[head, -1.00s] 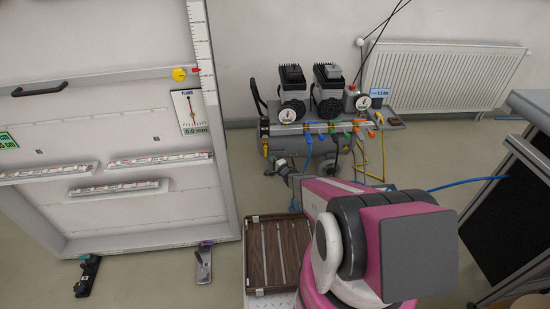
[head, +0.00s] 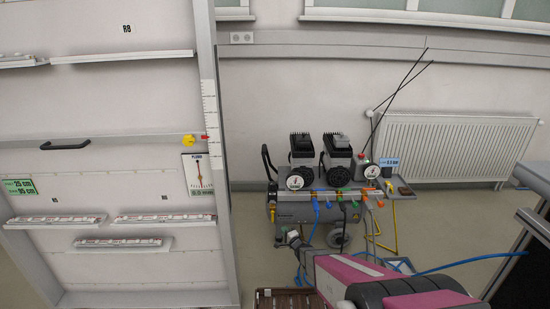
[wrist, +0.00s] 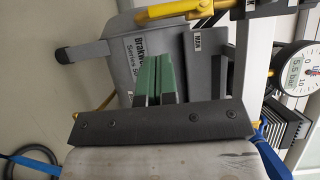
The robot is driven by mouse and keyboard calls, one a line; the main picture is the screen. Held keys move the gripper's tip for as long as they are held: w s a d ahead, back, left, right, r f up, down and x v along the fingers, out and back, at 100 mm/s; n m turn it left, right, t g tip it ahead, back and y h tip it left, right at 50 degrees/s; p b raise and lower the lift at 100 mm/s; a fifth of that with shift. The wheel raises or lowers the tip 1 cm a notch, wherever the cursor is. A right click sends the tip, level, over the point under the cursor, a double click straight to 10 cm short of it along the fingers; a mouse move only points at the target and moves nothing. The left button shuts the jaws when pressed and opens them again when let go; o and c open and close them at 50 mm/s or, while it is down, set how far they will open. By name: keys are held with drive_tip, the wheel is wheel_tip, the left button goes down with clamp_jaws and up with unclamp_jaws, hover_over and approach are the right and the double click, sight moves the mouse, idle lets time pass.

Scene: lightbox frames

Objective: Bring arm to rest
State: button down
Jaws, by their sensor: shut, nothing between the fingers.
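My pink and grey arm (head: 345,272) reaches forward at the lower right of the head view. Its end, my gripper (head: 288,234), shows small in front of the compressor's tank. In the wrist view my gripper (wrist: 155,64) shows two green fingers side by side, shut with nothing between them. They point towards a grey part of the compressor (wrist: 135,62) carrying a printed label. I cannot tell how far the fingertips are from it.
The air compressor (head: 322,206) with hoses stands by the wall, with a radiator (head: 440,148) to its right. A tall white panel frame (head: 228,200) stands at left. A brown slatted case (head: 285,301) lies below my arm. A dark-panelled frame stands at right.

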drive_tip(key=s+d+r+n+g+h, duration=0.2)
drive_tip(key=s+d+r+g+h, duration=0.1)
drive_tip(key=d+r+h, duration=0.3)
drive_tip(key=s+d+r+n+g+h, duration=0.25)
drive_tip(key=s+d+r, duration=0.2)
drive_tip(key=r, duration=0.35)
drive_tip(key=s+r+n+g, duration=0.4)
drive_tip(key=s+r+g, duration=0.1)
drive_tip(key=s, duration=0.5)
drive_tip(key=s+r+n+g, duration=0.4)
drive_tip(key=s+r, duration=0.3)
drive_tip(key=s, duration=0.4)
drive_tip(key=shift+s+d+r+g, duration=0.3)
drive_tip(key=shift+d+g, duration=0.15)
drive_tip(key=shift+g, duration=0.2)
